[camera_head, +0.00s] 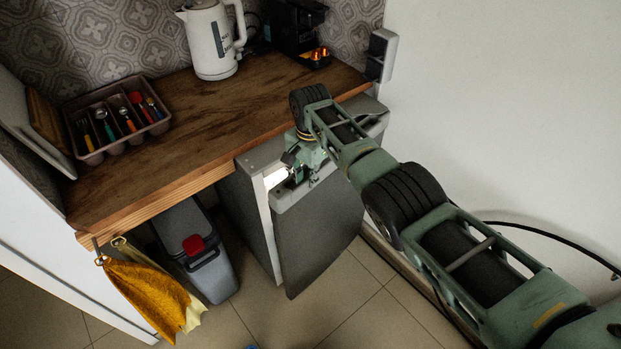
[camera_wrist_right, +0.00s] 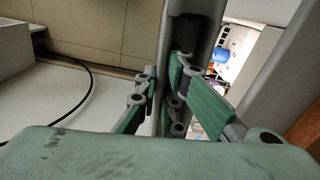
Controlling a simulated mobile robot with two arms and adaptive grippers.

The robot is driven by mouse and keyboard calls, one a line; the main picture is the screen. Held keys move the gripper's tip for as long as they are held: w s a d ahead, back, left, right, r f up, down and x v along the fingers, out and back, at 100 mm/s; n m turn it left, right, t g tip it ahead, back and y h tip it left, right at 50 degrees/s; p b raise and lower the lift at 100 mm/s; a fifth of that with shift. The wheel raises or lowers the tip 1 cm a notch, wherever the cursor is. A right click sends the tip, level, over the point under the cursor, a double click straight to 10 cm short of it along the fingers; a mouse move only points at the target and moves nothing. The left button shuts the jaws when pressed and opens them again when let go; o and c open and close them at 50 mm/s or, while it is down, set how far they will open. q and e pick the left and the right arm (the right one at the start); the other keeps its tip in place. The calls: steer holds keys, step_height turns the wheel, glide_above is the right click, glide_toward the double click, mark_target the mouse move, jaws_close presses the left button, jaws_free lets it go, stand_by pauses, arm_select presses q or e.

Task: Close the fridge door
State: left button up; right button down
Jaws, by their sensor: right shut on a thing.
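The grey fridge door (camera_head: 320,228) stands ajar under the wooden counter. A bright gap shows between it and the fridge body (camera_head: 248,208). My right gripper (camera_head: 294,166) is at the door's top edge, near the left end of the door. In the right wrist view, the fingers of my right gripper (camera_wrist_right: 166,80) are shut on the fridge door (camera_wrist_right: 184,40), one on each side of its edge. The lit fridge inside (camera_wrist_right: 236,52) shows to the right, with a blue item and other contents. My left gripper is not in view.
The wooden counter (camera_head: 165,122) overhangs the fridge and carries a cutlery tray (camera_head: 92,157), a white kettle (camera_head: 212,42) and a black coffee machine (camera_head: 297,27). A grey bin (camera_head: 213,272) stands left of the fridge. A white wall (camera_head: 500,90) is close on the right.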

steer(key=c, duration=1.9)
jaws_free()
steer(key=shift+o, duration=0.2)
steer(key=shift+r, duration=0.15)
step_height(320, 180, up, 12)
steer(key=shift+c, duration=0.2)
